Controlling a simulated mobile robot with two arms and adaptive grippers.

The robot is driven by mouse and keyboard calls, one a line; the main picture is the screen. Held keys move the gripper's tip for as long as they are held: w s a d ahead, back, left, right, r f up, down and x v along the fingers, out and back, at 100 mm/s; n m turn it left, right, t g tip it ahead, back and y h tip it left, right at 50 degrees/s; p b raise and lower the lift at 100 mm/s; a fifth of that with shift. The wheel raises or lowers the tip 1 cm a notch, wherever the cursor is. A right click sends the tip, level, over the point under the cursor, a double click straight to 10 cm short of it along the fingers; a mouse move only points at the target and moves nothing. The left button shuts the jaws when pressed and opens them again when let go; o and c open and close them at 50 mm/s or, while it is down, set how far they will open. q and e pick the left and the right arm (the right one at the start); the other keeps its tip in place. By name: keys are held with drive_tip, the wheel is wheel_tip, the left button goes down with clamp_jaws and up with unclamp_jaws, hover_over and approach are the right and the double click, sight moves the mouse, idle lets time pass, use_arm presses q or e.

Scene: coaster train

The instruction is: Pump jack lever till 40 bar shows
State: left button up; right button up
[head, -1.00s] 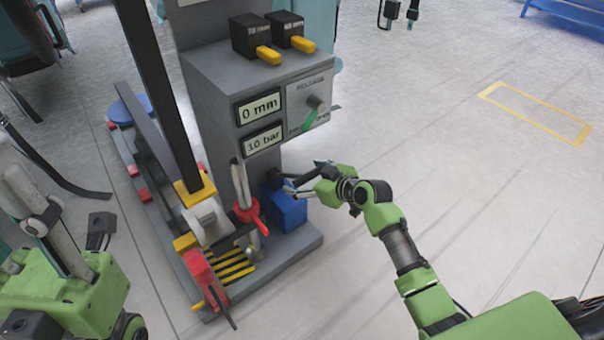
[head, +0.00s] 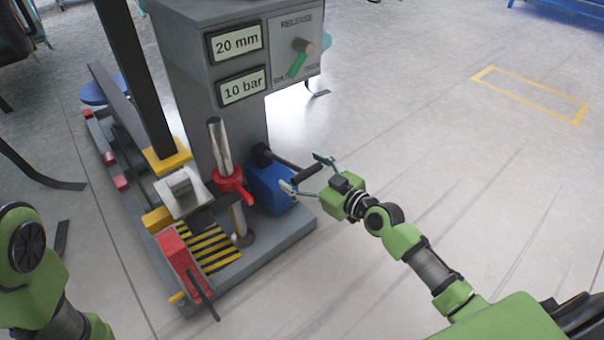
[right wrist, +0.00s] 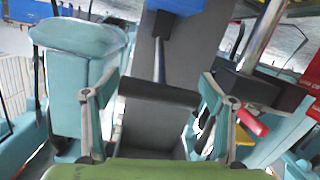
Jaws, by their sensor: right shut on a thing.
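The jack lever (head: 290,163) is a dark rod with a thick black grip (head: 307,173), coming out of the blue pump box (head: 272,190) at the machine's foot. My right gripper (head: 306,174) has its fingers on either side of this grip and is shut on it. In the right wrist view the black grip (right wrist: 158,92) lies between the two fingers, with the rod (right wrist: 160,60) running up to the blue box (right wrist: 178,5). The pressure display (head: 243,87) reads 10 bar. The display above it (head: 236,42) reads 20 mm. My left gripper is out of view.
The release panel (head: 297,45) has a green lever. A silver cylinder (head: 220,146) with a red collar (head: 232,184) stands left of the pump box. A black-and-yellow striped plate (head: 209,246) and red block (head: 176,258) are at front left. The floor on the right is clear.

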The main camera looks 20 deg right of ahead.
drive_tip(key=shift+s+f+g+b, duration=0.25)
drive_tip(key=shift+f+g+b, duration=0.1)
drive_tip(key=shift+f, duration=0.6)
drive_tip(key=shift+c, duration=0.2)
drive_tip(key=o, duration=1.6)
drive_tip(key=shift+o, duration=0.2)
drive_tip(key=shift+w+r, duration=0.1)
drive_tip(key=shift+r, duration=0.1)
drive_tip(key=v, duration=1.2)
drive_tip(key=shift+f, duration=0.25)
